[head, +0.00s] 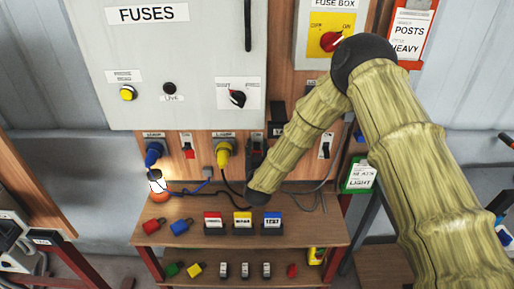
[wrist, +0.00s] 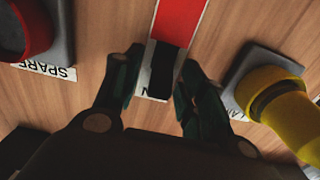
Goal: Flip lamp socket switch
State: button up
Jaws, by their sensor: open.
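In the wrist view, a wall switch shows a black rocker (wrist: 163,68) on a white plate with a red part (wrist: 182,18). My gripper (wrist: 162,78) is open, with one finger on each side of the rocker; contact cannot be told. In that upside-down view, a yellow plug (wrist: 280,100) sits in a socket to the right, its label partly hidden and starting "LA". In the head view the yellow plug (head: 224,153) is left of this switch, which my arm mostly hides. The lamp (head: 157,183) stands lit on the shelf, below a blue plug (head: 153,150).
A socket (wrist: 25,30) labelled SPARE is close on the other side of the switch. Another switch (head: 187,146) is between the blue and yellow plugs, and one more (head: 325,146) is right of my arm. The grey fuse cabinet (head: 185,60) is above. Padlocks and tag blocks occupy the shelf (head: 310,234).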

grip_shut()
jog(key=b, duration=0.2)
jog(key=shift+f+t+b, duration=0.3)
jog(key=shift+f+t, duration=0.1)
jog(key=t+b, duration=0.1)
jog(key=b, duration=0.2)
jog(key=shift+s+f, duration=0.1)
jog(key=shift+f, duration=0.1)
jog(key=shift+t+b, duration=0.3)
jog(key=shift+b, duration=0.15)
jog(key=shift+r+b, duration=0.1)
jog(key=shift+b, duration=0.35)
jog(key=shift+t, duration=0.3)
grip_release()
jog(key=shift+s, duration=0.1)
